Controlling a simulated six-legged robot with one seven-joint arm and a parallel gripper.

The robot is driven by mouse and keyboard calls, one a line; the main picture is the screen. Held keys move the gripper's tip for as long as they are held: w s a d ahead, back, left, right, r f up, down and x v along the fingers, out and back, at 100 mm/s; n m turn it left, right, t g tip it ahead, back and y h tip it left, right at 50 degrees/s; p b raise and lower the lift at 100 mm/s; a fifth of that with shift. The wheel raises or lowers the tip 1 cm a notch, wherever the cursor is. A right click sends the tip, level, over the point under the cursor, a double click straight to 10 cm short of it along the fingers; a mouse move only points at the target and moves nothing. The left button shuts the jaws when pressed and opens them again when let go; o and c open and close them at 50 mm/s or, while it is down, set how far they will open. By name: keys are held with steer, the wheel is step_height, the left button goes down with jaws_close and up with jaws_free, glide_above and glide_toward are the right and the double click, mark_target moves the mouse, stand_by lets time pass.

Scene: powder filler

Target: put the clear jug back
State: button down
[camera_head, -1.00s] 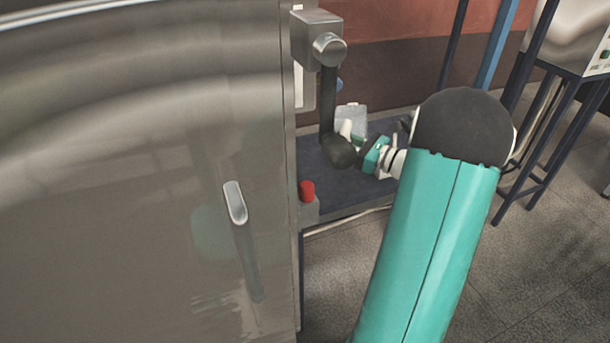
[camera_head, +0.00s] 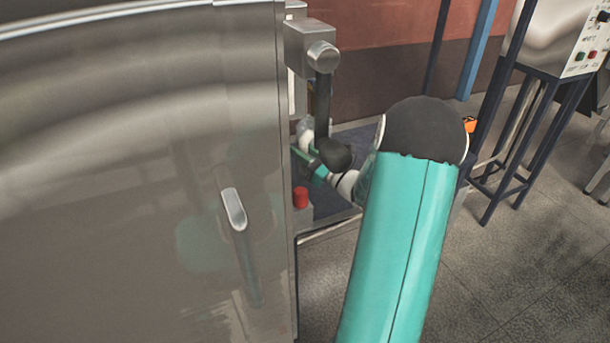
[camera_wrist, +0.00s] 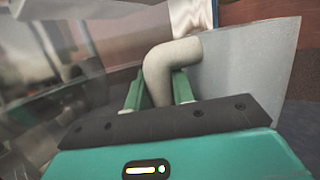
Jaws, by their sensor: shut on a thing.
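The clear jug (camera_wrist: 245,70) fills the right of the wrist view as a grey, see-through wall. Its pale bent handle (camera_wrist: 172,62) runs down between the green fingers of my gripper (camera_wrist: 158,90), which is shut on it. In the head view, a small pale part of the jug (camera_head: 304,126) shows beside the machine's dark hanging tube. My gripper (camera_head: 308,160) is partly hidden there by the tube's rounded end. The jug's base and whatever is under it are hidden.
The steel cabinet (camera_head: 140,170) of the machine stands close on the left. A dark tube (camera_head: 322,105) hangs beside my gripper, with a red button (camera_head: 300,196) below. A dark blue shelf (camera_head: 330,203) lies beneath. A blue-framed stand (camera_head: 520,130) is at right.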

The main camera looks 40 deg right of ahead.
mark_target(303, 172)
step_height(303, 172, down, 7)
steer(key=shift+r, duration=0.1)
stand_by(0.4)
steer(key=c, duration=1.2)
jaws_free()
steer(key=shift+f, duration=0.2)
steer(key=shift+r, duration=0.1)
steer(key=shift+s, duration=0.2)
steer(key=v, duration=1.1)
steer(key=shift+s, duration=0.3)
